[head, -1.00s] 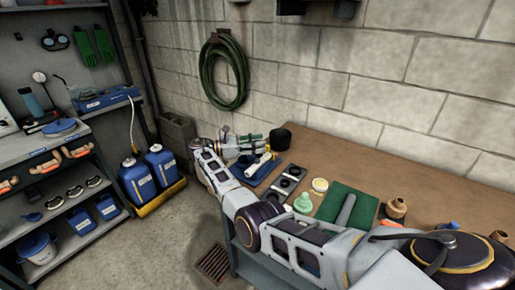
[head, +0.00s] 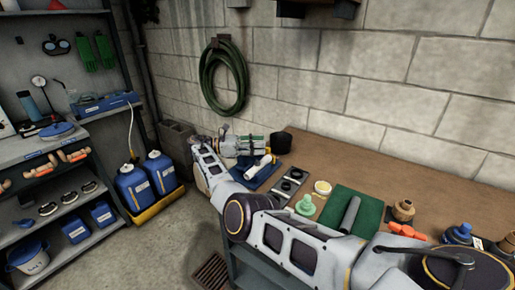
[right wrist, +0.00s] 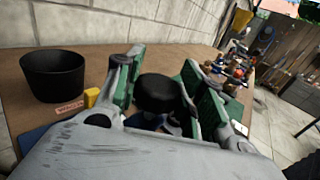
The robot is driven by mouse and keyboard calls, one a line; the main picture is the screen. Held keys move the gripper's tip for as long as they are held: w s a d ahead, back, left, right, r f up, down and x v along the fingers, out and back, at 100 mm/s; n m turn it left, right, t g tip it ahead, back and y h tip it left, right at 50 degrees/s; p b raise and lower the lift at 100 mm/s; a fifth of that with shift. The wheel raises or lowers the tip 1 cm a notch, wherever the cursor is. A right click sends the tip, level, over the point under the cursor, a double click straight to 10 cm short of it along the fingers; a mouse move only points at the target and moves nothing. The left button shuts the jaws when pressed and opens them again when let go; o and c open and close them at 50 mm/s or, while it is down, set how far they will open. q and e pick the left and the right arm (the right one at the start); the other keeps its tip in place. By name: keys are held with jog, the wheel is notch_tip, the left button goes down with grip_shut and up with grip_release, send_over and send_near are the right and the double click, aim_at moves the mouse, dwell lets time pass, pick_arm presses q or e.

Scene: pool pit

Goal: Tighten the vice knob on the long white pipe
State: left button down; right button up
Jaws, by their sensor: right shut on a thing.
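My right gripper (head: 247,145) is at the far left end of the workbench in the head view, close above a white pipe (head: 258,166). In the right wrist view its green-padded fingers (right wrist: 160,82) stand either side of a round black knob (right wrist: 157,93), shut on it. The knob is too small to make out in the head view. The pipe lies over a blue base or mat (head: 268,175); my wrist and gripper hide much of the vice. The pipe cannot be made out in the wrist view. My left gripper is not in view.
A black pot (head: 281,143) stands just beyond the gripper, also left in the wrist view (right wrist: 53,76). A green mat (head: 369,214), a green flask-like item (head: 306,206) and orange pieces (head: 407,232) lie along the bench. The block wall (head: 330,85) is close behind.

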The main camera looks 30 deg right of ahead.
jog(key=shift+w+r, duration=0.1)
jog(key=shift+r, duration=0.25)
jog(key=o, duration=0.9)
jog(key=shift+o, duration=0.5)
jog(key=shift+f, duration=0.25)
jog(key=shift+r, duration=0.2)
notch_tip(320, 180, up, 10)
jog(key=shift+f, duration=0.15)
